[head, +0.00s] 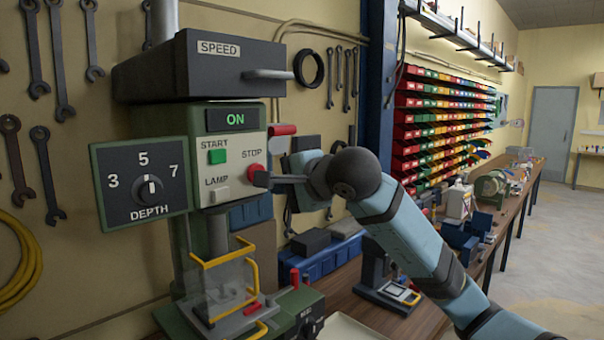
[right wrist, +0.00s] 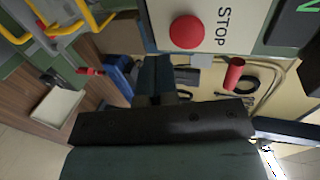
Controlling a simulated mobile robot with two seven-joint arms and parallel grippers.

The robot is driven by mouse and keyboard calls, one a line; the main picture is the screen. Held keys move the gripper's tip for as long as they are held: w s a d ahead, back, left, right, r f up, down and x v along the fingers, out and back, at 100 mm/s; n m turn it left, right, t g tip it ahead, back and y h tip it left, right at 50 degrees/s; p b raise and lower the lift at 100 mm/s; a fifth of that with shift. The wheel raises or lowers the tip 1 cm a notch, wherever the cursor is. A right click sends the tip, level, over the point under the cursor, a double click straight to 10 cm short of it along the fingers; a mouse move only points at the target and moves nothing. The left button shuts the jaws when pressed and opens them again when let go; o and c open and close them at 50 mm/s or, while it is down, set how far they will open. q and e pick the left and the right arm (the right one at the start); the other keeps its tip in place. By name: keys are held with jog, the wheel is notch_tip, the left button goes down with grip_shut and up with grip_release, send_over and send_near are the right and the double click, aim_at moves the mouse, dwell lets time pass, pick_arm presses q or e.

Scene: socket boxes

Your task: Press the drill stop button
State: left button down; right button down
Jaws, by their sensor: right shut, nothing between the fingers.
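The drill's control panel (head: 236,144) has a red STOP button (head: 254,171), a green START button (head: 217,156) and a LAMP switch (head: 219,195). The green display (head: 235,119) reads ON. My right gripper (head: 262,179) is shut and empty, its tip at the lower right edge of the STOP button. In the right wrist view the red STOP button (right wrist: 187,32) shows whole, above and to the right of my shut fingertips (right wrist: 154,62). I cannot tell whether the tip touches it. My left gripper is not in view.
The DEPTH dial (head: 148,189) is left of the panel, and a SPEED box (head: 220,66) juts out above it. A yellow-framed clear guard (head: 228,280) is below. Blue bins (head: 325,258) and a small device (head: 387,285) stand on the bench to the right.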

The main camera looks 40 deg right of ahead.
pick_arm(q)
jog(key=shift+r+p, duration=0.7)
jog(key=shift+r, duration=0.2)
pick_arm(e)
jog(key=w, duration=0.4)
jog(key=shift+a, duration=0.2)
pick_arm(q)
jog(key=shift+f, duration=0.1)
